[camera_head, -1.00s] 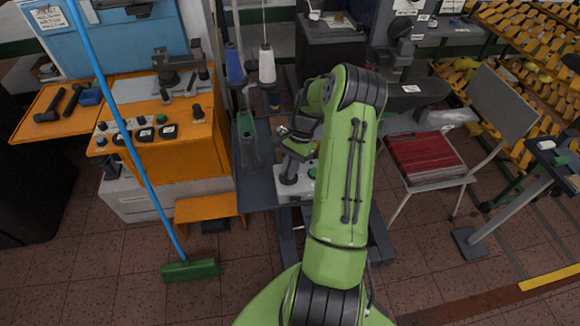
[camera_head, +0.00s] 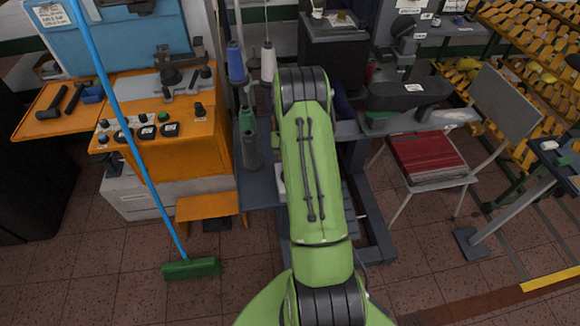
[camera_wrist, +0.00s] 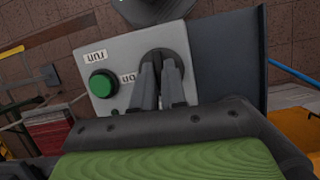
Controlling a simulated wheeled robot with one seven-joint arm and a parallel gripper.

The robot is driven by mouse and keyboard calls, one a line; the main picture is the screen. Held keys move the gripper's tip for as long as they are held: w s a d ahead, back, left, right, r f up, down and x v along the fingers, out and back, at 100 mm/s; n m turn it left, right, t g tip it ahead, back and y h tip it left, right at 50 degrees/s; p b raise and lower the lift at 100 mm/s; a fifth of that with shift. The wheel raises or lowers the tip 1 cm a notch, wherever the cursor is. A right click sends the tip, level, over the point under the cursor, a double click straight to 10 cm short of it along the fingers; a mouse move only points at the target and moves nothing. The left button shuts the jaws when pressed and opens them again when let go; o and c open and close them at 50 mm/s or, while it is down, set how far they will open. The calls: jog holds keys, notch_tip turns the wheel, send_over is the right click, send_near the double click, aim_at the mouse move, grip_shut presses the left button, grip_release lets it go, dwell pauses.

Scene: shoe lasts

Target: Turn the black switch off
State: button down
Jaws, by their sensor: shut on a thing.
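The black switch (camera_wrist: 181,58) is a round dark knob on a grey control box (camera_wrist: 125,50) in the wrist view. My gripper (camera_wrist: 160,62) reaches over the knob, with one finger on each side of its middle, and is shut on it. The fingers cover much of the knob, so its exact setting is hard to tell. A small label, partly hidden, sits just left of the fingers. In the head view, my green arm hides the switch and gripper; only a pale sliver of the box (camera_head: 280,181) shows.
A green button (camera_wrist: 102,83) with a label above it sits left of the switch. In the head view, an orange machine (camera_head: 205,150) with several knobs and a blue-handled broom (camera_head: 190,269) stand left.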

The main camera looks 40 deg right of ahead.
jog(key=shift+n, duration=0.5)
jog(key=c, duration=1.2)
grip_release()
jog(key=shift+r, duration=0.1)
jog(key=v, duration=0.5)
jog(key=p+v, duration=0.1)
jog(key=v, duration=0.4)
jog(key=p+v, duration=0.1)
jog(key=v, duration=0.4)
jog(key=shift+w+a+r, duration=0.2)
jog(key=shift+r, duration=0.1)
